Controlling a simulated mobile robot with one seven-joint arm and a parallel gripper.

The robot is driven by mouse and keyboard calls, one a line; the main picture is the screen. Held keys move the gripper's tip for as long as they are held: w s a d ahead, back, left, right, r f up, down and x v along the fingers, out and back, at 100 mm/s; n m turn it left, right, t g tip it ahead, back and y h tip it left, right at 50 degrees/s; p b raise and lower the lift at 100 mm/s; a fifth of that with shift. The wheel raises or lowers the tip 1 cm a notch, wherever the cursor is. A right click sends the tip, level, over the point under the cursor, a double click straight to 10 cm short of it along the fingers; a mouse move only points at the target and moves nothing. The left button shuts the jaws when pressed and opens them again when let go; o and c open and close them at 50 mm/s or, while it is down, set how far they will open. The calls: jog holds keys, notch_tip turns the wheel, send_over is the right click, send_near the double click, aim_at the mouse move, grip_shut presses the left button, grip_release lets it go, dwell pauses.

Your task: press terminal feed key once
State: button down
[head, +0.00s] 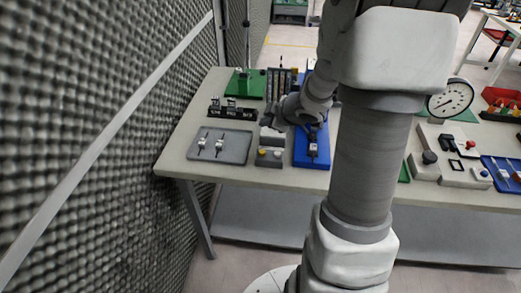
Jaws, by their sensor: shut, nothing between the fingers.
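A small grey terminal (270,160) stands near the front edge of the table, left of the blue tray. A yellow key (262,152) and a pale key (278,154) show on its low front part. Which of them is the feed key I cannot read. My gripper (267,120) is shut and empty. It appears above and behind the terminal's back part, and I cannot tell whether it touches anything. My arm hides part of the table to the right.
A grey tray (233,154) with two small tools lies to the left. A blue tray (301,160) lies just right. A black rack (232,113) and a green-based stand (245,84) are behind. A dial gauge (450,101) stands far right. A foam wall (100,130) borders the left.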

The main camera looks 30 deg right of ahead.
notch_tip(320, 180, down, 9)
jog(key=b, duration=0.9)
jog(key=shift+r, duration=0.1)
dwell(1.8)
jog(key=shift+f, duration=0.45)
jog(key=shift+f+b, duration=0.5)
jog(key=shift+b, duration=0.05)
dwell(0.5)
jog(key=shift+r, duration=0.2)
jog(key=shift+r+p, duration=0.8)
jog(key=shift+p, duration=0.3)
notch_tip(320, 180, up, 5)
jog(key=p, duration=0.5)
